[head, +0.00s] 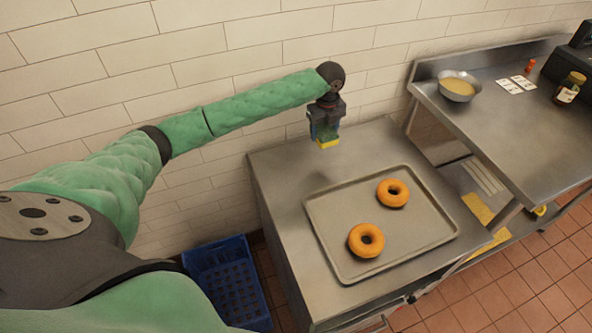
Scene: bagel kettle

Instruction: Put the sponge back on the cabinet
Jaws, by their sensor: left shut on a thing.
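The sponge (328,143) is yellow, with a darker green part above it. It is held in my left gripper (325,133), at the end of the green arm from the left. The gripper is shut on the sponge and points down at the back left of the metal cabinet (281,174). I cannot tell whether the sponge touches the cabinet top or hangs just above it. My right gripper is not in view.
A metal tray (330,240) with two bagels (366,240) covers most of the cabinet top. A blue crate (226,283) stands on the floor at left. A steel table (500,125) at right bears a bowl (457,86), a jar (568,88) and cards.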

